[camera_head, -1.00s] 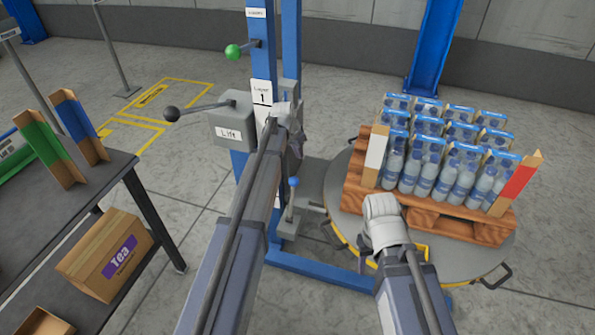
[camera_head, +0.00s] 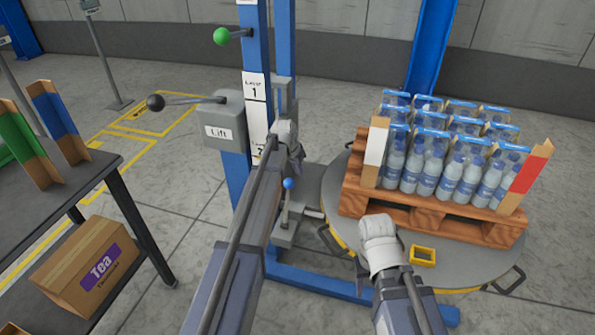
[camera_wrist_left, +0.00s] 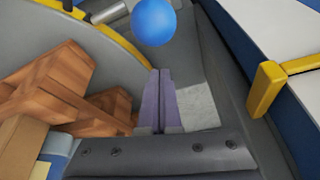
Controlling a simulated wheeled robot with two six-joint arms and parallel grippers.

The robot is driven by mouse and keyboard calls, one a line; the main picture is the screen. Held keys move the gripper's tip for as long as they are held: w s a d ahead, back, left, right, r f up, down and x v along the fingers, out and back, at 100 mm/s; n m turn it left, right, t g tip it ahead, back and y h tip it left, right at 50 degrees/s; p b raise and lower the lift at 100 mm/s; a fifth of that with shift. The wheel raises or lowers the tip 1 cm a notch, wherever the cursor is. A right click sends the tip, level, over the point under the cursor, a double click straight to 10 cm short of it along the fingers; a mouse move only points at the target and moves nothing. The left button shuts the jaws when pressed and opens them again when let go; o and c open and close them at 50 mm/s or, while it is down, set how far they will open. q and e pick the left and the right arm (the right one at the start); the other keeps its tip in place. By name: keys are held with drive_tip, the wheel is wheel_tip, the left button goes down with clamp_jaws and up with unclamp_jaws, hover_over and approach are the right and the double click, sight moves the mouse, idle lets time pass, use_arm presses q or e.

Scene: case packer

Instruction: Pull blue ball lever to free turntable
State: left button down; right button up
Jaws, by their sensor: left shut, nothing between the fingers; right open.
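The blue ball (camera_head: 288,183) tops a short upright lever at the foot of the blue post, beside the turntable (camera_head: 335,190), a grey disc with a yellow rim. The ball also shows in the left wrist view (camera_wrist_left: 154,22), just beyond my left fingertips. My left gripper (camera_head: 296,158) is just above the ball in the head view. Its two fingers (camera_wrist_left: 160,72) are shut together and empty. I cannot tell whether they touch the ball.
A wooden pallet (camera_head: 430,215) with several bottle packs and corner boards stands on the turntable. A grey Lift box (camera_head: 217,130) with a black-knobbed lever and a green ball (camera_head: 221,36) are on the post. A shelf with a Tea box (camera_head: 85,265) stands left.

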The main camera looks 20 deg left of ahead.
use_arm(q)
drive_tip(key=s, duration=0.1)
drive_tip(key=s+a, duration=0.1)
drive_tip(key=s, duration=0.1)
drive_tip(key=shift+r, duration=0.2)
drive_tip(key=shift+s, duration=0.1)
